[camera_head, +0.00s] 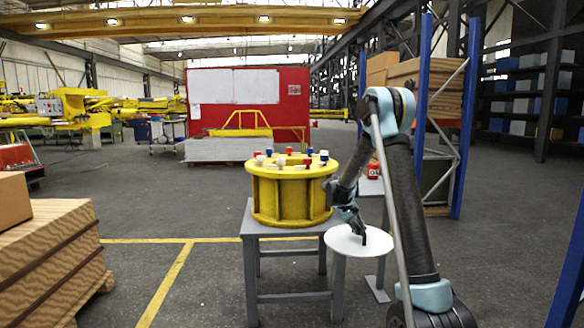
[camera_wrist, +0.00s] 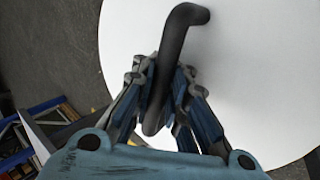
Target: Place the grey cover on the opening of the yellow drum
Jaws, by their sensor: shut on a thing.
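The yellow drum (camera_head: 292,196) stands on a grey table (camera_head: 285,229) in the head view, with several small red, white and blue pieces on its top. The cover (camera_head: 345,245), a pale round disc with a dark bent handle, hangs at the right of the drum, lower than its top and apart from the drum as far as I can see. My gripper (camera_head: 359,229) is shut on the handle. In the wrist view the fingers (camera_wrist: 160,95) close around the dark handle (camera_wrist: 178,45), and the white disc (camera_wrist: 255,70) lies behind. The drum's opening cannot be made out.
A stack of wooden boards (camera_head: 50,260) with a cardboard box (camera_head: 12,200) stands at the left. A blue-posted rack (camera_head: 470,110) stands at the right, behind my arm. A red panel (camera_head: 235,100) is farther back. The floor left of the table is clear.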

